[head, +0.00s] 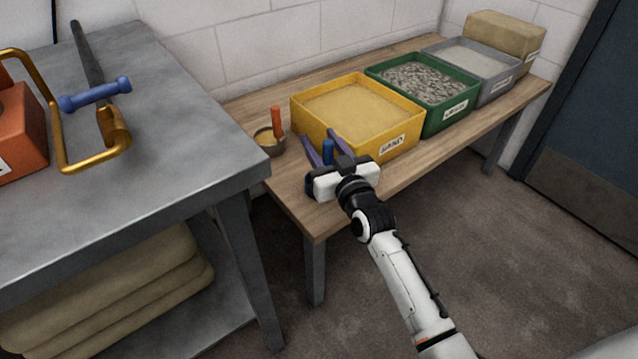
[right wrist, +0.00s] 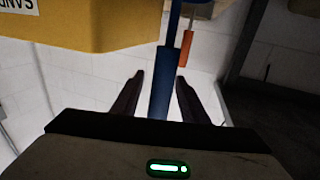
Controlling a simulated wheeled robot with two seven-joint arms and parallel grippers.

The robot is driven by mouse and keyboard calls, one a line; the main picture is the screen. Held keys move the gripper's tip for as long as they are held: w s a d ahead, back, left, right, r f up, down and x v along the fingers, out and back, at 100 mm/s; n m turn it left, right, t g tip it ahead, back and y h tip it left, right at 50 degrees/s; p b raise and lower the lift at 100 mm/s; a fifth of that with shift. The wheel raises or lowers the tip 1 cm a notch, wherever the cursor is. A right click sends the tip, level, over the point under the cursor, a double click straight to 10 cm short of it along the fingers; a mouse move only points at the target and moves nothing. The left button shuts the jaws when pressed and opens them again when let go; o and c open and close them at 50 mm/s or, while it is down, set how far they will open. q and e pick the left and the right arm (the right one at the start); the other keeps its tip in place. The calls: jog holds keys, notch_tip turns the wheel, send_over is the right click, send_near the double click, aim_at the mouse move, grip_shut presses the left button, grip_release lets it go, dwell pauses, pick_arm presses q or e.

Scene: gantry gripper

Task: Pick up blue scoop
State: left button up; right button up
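The blue scoop shows mainly as its upright blue handle (head: 328,151) at the near left of the wooden table, just in front of the yellow sand bin (head: 355,103). Its lower part is hidden by my gripper in the head view. My right gripper (head: 318,136) is open, with one dark finger on each side of the handle. In the right wrist view the blue handle (right wrist: 160,95) stands between the spread fingers, with a gap visible on both sides. My left gripper is in neither view.
A small bowl (head: 266,148) with an orange-handled tool (head: 277,123) stands left of the sand bin. A green gravel bin (head: 459,116) and grey bin (head: 500,83) stand farther along. A metal table (head: 185,110) is at left, with a gap between the tables.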

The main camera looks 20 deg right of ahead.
jog(key=shift+w, duration=0.15)
grip_shut()
jog(key=shift+r, duration=0.1)
